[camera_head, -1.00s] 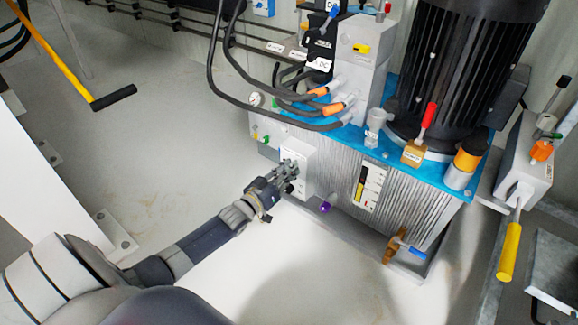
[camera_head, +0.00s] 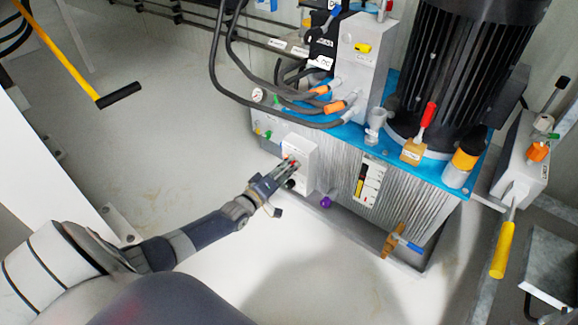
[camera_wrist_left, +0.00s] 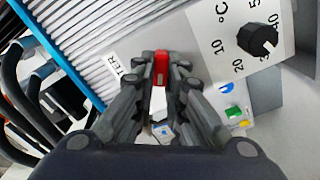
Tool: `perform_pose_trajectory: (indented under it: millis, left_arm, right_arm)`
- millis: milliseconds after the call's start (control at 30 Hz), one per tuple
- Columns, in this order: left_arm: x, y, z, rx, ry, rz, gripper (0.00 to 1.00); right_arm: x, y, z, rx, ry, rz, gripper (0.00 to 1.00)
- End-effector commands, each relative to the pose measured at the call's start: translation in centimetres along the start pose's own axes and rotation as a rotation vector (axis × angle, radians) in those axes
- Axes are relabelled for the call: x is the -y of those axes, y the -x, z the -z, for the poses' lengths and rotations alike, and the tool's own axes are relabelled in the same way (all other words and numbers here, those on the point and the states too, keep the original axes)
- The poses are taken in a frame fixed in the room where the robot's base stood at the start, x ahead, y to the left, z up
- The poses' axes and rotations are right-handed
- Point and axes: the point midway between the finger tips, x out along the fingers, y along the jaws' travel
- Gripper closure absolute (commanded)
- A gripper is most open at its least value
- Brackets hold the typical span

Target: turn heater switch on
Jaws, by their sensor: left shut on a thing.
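The heater switch is a small red lever (camera_wrist_left: 161,68) on a white control box (camera_head: 304,152) at the front of the pump tank. A partly hidden label (camera_wrist_left: 121,70) ending in "TER" is beside it in the left wrist view. My left gripper (camera_head: 290,164) reaches the face of the box. In the left wrist view my left gripper (camera_wrist_left: 162,72) has its fingers on both sides of the red switch and is shut on it. The fingers hide most of the switch in the head view. My right gripper is not in view.
A black temperature dial (camera_wrist_left: 258,40) marked in °C is close to the fingers. A purple knob (camera_head: 326,202) is low on the tank (camera_head: 330,180). Black hoses (camera_head: 225,85) hang above the box. A yellow-handled lever (camera_head: 503,250) is at the right.

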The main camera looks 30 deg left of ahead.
Motion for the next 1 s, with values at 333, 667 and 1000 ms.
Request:
perform_pose_trajectory:
  millis: [333,667,1000]
  left_arm:
    - [0.14,0.04,-0.03,0.001,0.036,0.003,1.0]
    - [0.14,0.04,-0.03,0.001,0.036,0.003,0.7]
    - [0.07,0.06,-0.03,0.001,0.035,0.001,0.68]
  right_arm:
    - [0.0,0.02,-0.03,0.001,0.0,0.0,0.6]
    - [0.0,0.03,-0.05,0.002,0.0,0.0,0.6]
    - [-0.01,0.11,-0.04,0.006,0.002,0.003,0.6]
